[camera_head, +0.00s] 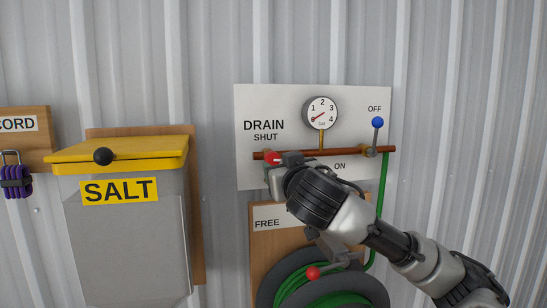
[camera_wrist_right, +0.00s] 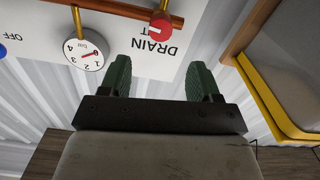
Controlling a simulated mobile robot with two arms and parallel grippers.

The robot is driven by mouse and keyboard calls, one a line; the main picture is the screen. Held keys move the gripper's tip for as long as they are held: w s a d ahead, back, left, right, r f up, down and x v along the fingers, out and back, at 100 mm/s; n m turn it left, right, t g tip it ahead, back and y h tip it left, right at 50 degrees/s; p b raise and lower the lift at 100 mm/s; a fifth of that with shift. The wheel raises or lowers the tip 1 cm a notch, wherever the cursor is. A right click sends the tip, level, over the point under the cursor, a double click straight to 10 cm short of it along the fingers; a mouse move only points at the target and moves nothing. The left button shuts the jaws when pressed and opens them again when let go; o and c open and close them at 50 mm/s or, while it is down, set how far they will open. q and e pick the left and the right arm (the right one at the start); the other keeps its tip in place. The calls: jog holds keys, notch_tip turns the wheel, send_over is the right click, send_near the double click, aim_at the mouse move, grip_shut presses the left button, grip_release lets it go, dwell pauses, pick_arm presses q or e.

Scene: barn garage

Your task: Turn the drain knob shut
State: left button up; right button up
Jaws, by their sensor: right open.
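The red drain knob (camera_head: 271,157) sits at the left end of a copper pipe, below the DRAIN SHUT lettering on a white panel (camera_head: 250,104). It is partly hidden behind my right gripper (camera_head: 288,160) in the head view. In the right wrist view, which is upside down, the round red knob (camera_wrist_right: 160,27) shows whole with a pale mark on its face. My right gripper (camera_wrist_right: 160,68) is open and empty there, its two green fingers spread. The knob lies beyond the fingertips, in line with the gap, and appears untouched. My left gripper is out of view.
A pressure gauge (camera_head: 320,113) stands above the pipe, and a blue-knobbed lever (camera_head: 377,123) is at right near OFF. A yellow-lidded SALT bin (camera_head: 125,220) is to the left. A green hose reel (camera_head: 320,282) with a red-knobbed crank (camera_head: 313,273) hangs below.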

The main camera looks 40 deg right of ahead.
aim_at(273, 159)
jog(key=p+x, duration=0.3)
jog(key=x, duration=0.4)
jog(key=shift+w+d, duration=0.2)
jog(key=shift+w, duration=0.1)
jog(key=shift+w+d+f+p, duration=0.1)
jog(key=shift+w+d+p, duration=0.15)
jog(key=shift+w+p, duration=0.3)
jog(key=c, duration=0.9)
jog(key=shift+c, duration=0.2)
